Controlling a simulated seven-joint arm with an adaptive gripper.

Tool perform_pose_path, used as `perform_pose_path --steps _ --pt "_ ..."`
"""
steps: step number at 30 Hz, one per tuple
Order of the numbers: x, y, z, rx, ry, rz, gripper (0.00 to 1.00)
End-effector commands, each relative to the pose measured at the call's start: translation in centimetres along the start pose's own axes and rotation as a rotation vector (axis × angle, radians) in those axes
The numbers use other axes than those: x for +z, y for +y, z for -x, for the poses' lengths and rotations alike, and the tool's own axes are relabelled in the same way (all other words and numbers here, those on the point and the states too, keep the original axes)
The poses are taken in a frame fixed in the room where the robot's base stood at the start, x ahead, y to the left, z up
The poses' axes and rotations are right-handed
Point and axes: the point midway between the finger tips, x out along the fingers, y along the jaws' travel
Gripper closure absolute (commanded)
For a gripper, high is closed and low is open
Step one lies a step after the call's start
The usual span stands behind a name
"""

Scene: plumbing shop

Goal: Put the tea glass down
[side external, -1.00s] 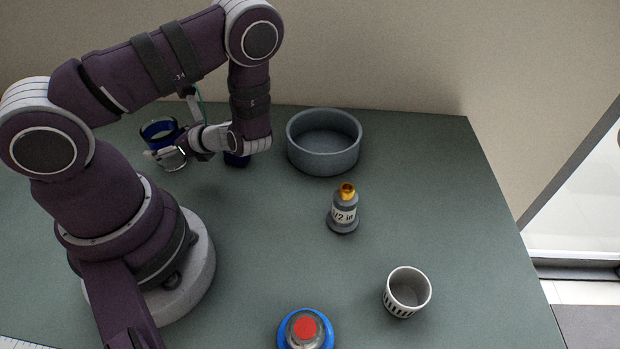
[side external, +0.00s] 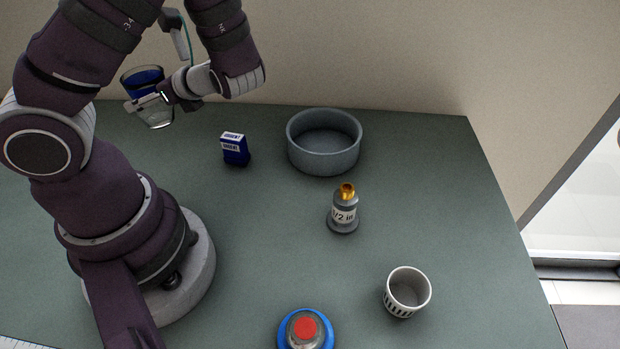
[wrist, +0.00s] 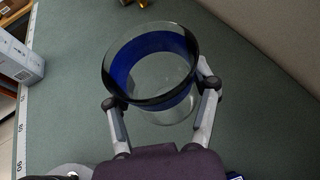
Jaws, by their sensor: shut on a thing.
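The tea glass (side external: 143,80) is clear with a dark blue band. My gripper (side external: 153,103) is shut on it and holds it upright or nearly so, apparently raised above the back left of the green table. In the wrist view the glass (wrist: 150,70) sits between the two fingers of my gripper (wrist: 160,108), one on each side. Its open rim faces the camera, and it looks empty. The fingers hide part of the glass wall in the side view.
The table (side external: 260,240) also holds a small dark blue box (side external: 235,150), a grey round bowl (side external: 324,158), a grey fitting with a brass top (side external: 343,212), a white striped cup (side external: 406,292) and a blue-based item with a red top (side external: 306,330). The middle of the table is clear.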

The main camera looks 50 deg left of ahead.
Motion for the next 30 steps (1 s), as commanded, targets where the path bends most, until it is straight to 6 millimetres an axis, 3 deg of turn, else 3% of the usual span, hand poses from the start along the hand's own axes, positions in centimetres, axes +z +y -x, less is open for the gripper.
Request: perform_pose_path --steps 5,8,11,15,21,24,27,30 --pt "-2.0 -4.4 3.0 -0.197 -0.002 -0.080 0.77" --pt "-3.9 -7.6 6.1 -0.363 -0.002 -0.148 0.77" --pt "-5.9 -10.6 10.3 -0.554 -0.002 -0.224 0.77" --pt "-9.2 -13.8 18.3 -0.863 -0.001 -0.349 0.77" --pt "-12.9 -14.2 30.1 -1.260 -0.001 -0.513 0.77" --pt "-13.9 -13.4 34.0 -1.385 0.000 -0.566 0.77" --pt "-14.5 -12.7 36.2 -1.457 -0.001 -0.599 0.77" --pt "-15.6 -12.4 36.6 -1.484 -0.005 -0.615 0.77"
